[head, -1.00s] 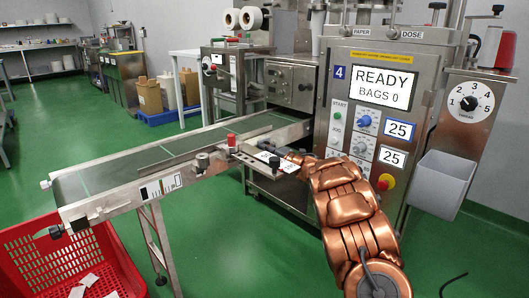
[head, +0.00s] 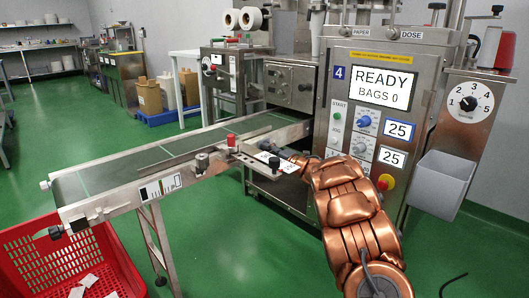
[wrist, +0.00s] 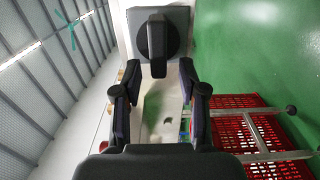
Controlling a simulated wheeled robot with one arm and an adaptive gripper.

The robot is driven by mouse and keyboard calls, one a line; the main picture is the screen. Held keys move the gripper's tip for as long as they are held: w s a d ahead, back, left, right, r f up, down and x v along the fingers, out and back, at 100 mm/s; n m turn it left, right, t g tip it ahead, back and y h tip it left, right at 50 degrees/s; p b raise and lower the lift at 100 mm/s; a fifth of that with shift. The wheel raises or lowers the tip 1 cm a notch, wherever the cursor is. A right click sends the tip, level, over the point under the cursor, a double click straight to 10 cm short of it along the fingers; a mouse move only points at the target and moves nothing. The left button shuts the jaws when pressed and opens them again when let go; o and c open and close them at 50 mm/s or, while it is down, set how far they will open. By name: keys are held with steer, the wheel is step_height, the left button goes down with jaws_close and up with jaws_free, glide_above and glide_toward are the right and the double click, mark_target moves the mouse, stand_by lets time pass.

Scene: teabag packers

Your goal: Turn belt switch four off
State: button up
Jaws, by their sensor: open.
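The belt switch is a black rotary knob with a bar handle (wrist: 157,42) on a grey plate (wrist: 181,17) in the wrist view. Its bar points down in that picture, toward my gripper. My gripper (wrist: 160,72) is open, with one dark finger to each side and the end of the bar around the gap between the fingertips; contact cannot be told. In the head view a small black knob (head: 275,162) and a white label stand at the belt's near side, with my gripper (head: 287,154) close beside them. Whether this is switch four's on or off position cannot be read.
The conveyor belt (head: 130,166) runs left from the steel packing machine (head: 385,60), marked 4, with its display reading READY, BAGS 0. A red crate (head: 75,262) with several white bags stands under the belt's left end.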

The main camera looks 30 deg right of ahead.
steer(key=v, duration=1)
stand_by(0.3)
step_height(320, 180, up, 20)
steer(key=s+d+m+g+h+p, duration=0.2)
steer(key=m+g+h+p, duration=0.1)
steer(key=m+h+p, duration=0.9)
steer(key=s+a+r+m+g+p, duration=0.2)
steer(key=s+r+g+p, duration=0.1)
steer(key=s+r+p, duration=0.4)
steer(key=s+a+r+m+g+y+p, duration=0.2)
steer(key=s+a+r+g+p, duration=0.1)
steer(key=s+a+p, duration=0.5)
steer(key=s+a+r+m+g+y+p, duration=0.2)
steer(key=s+a+g+p, duration=0.4)
steer(key=s+a, duration=0.8)
steer(key=s+a+r+m+g+y+p, duration=0.2)
steer(key=s+a+r+g+y+p, duration=0.2)
steer(key=s+a+p, duration=0.6)
steer(key=s+a, duration=0.2)
steer(key=s, duration=0.5)
steer(key=shift+r+m, duration=0.25)
steer(key=shift+m, duration=0.15)
